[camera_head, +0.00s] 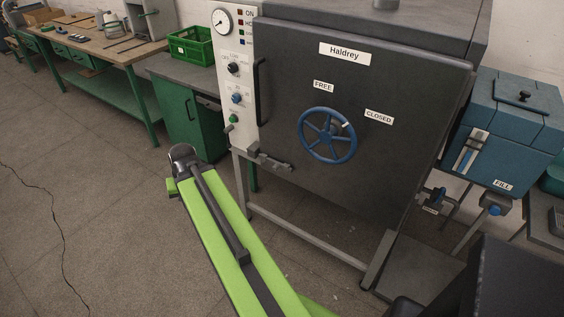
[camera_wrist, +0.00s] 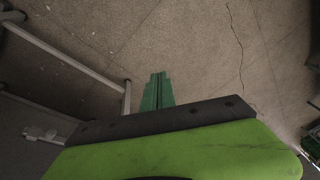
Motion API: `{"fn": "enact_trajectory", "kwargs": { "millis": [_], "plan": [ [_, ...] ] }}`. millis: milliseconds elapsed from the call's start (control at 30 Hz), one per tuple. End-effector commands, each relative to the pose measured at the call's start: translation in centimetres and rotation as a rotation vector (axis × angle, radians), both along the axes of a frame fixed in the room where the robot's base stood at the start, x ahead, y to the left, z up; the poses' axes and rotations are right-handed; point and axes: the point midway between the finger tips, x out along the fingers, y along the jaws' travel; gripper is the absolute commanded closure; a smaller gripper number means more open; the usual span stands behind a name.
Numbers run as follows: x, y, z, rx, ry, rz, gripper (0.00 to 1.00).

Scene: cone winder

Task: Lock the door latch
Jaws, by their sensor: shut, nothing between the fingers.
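The door latch (camera_head: 268,161) is a grey metal piece at the lower left edge of the dark door (camera_head: 400,150) in the head view. The door looks shut against its frame. The latch is too small for me to tell whether it is locked. A blue handwheel (camera_head: 328,135) is on the door, between labels reading FREE and CLOSED, with a pale mark at its upper right. My gripper (camera_wrist: 159,76) shows in the wrist view with its green fingers together and empty, over bare floor. It is apart from the latch and hidden in the head view.
A white control panel (camera_head: 232,70) stands left of the door, and a dark vertical handle (camera_head: 261,91) is near the door's left edge. A blue tank (camera_head: 515,115) is at the right. A green crate (camera_head: 191,46) sits on a cabinet. Floor at the left is clear.

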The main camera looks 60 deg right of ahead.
Motion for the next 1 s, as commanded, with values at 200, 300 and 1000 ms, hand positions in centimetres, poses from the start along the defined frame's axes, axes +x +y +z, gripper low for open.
{"fn": "enact_trajectory", "kwargs": {
  "millis": [200, 300, 1000],
  "plan": [
    [-8.8, -20.1, 5.1, -0.003, -0.197, -0.519, 1.00],
    [-13.6, -26.3, 6.6, -0.017, -0.270, -0.697, 1.00],
    [-18.9, -32.0, 7.7, -0.039, -0.352, -0.877, 1.00]
  ]
}}
